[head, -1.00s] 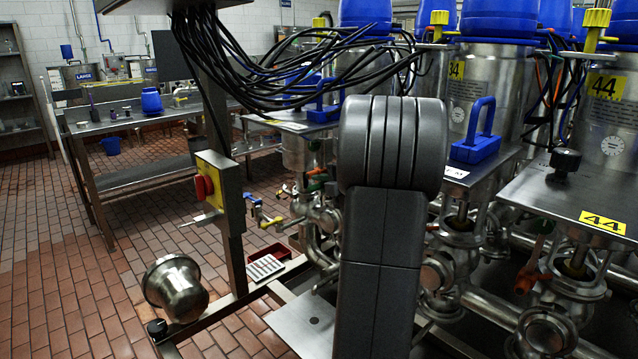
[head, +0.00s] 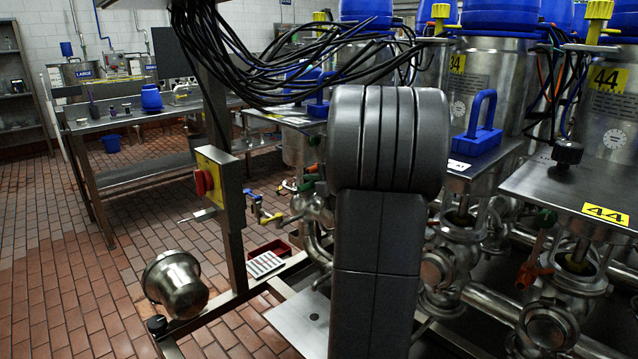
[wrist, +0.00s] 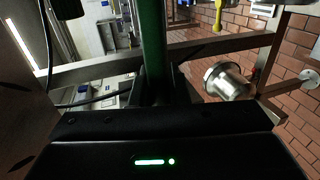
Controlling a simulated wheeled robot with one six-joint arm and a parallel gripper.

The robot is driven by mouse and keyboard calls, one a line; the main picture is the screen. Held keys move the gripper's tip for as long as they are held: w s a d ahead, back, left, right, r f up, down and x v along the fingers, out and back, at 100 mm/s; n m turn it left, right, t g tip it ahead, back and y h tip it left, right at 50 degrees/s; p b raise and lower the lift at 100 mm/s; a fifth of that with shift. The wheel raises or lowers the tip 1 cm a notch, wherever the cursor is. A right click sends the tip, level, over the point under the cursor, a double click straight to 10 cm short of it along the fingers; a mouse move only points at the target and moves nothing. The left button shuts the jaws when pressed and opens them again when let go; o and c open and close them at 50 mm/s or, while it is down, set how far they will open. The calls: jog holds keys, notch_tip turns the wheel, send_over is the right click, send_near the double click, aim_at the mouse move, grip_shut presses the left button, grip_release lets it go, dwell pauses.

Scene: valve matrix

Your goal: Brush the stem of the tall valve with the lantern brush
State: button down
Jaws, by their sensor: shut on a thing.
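In the wrist view my gripper (wrist: 155,95) is shut on a green handle (wrist: 153,45), which runs up out of the top of the picture. I take it for the lantern brush; its bristle end is out of view. In the head view my grey arm fills the middle and the gripper does not show. Steel valves (head: 545,325) with stems stand under the vats at the right. I cannot tell which is the tall valve, and no contact between brush and stem shows.
A steel shelf marked 44 (head: 590,195) and a blue handle (head: 482,125) stand right of my arm. Black cables (head: 290,55) hang overhead. A post with a yellow switch box (head: 218,182) and a steel pot (head: 175,285) are at the left. The tiled floor (head: 60,290) is free.

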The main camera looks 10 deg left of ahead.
jog(key=s+a+b, duration=0.2)
jog(key=s+a, duration=0.4)
jog(key=s, duration=0.1)
jog(key=shift+s, duration=0.3)
dwell(0.4)
dwell(0.9)
